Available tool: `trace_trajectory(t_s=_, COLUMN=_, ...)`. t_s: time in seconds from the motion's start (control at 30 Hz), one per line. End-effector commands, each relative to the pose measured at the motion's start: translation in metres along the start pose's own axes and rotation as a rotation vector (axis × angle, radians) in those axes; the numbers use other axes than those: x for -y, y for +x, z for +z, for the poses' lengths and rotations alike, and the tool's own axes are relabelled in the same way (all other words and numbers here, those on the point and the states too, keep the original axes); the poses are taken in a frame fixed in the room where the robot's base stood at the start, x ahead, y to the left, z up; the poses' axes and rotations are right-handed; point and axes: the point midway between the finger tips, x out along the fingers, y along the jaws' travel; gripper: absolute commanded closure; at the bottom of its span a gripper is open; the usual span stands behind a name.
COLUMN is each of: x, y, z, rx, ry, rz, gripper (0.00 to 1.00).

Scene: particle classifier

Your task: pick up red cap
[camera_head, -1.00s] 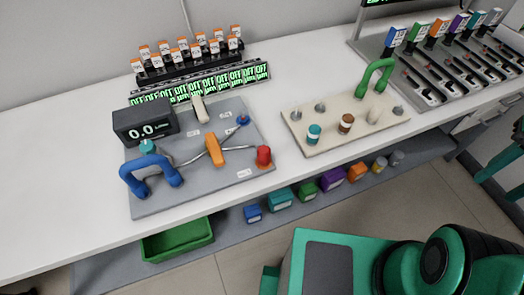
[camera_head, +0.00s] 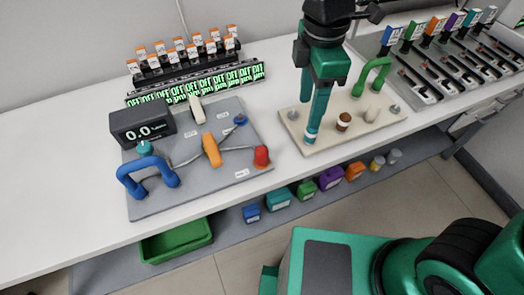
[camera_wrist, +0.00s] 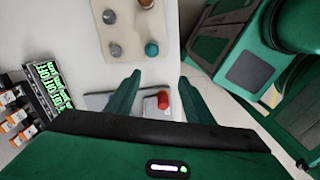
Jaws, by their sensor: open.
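The red cap (camera_head: 261,155) stands at the right front corner of the grey panel (camera_head: 165,201). In the wrist view the red cap (camera_wrist: 163,100) shows between my two green fingers, below them and not touching them. My gripper (camera_head: 312,132) is open and empty, pointing down above the bench. In the head view it is to the right of the red cap, and its fingers overlap the front left part of the beige board (camera_head: 330,146). In the wrist view my gripper (camera_wrist: 158,78) has its fingers spread wide.
The beige board carries a teal cap (camera_wrist: 151,49), a brown cap (camera_head: 343,121) and a green handle (camera_head: 372,75). The grey panel carries a blue handle (camera_head: 148,170), an orange lever (camera_head: 211,150) and a display (camera_head: 142,126). The bench left of the panel is clear.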

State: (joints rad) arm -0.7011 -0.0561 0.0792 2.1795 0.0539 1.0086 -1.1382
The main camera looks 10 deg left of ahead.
Motion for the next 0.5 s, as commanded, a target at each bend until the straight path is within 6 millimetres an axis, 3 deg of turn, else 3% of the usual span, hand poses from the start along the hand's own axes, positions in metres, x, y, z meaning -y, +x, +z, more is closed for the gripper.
trace_trajectory(t_s=0.03, x=0.003, y=0.002, z=-0.029, rx=-0.004, ry=-0.122, rz=-0.002, gripper=0.52)
trace_trajectory(t_s=0.2, x=0.016, y=0.004, z=-0.090, rx=-0.018, ry=-0.400, rz=-0.004, gripper=0.52)
trace_trajectory(t_s=0.33, x=0.023, y=0.007, z=-0.110, rx=-0.023, ry=-0.493, rz=-0.006, gripper=0.52)
trace_trajectory(t_s=0.5, x=0.025, y=0.029, z=-0.113, rx=-0.023, ry=-0.511, rz=-0.010, gripper=0.52)
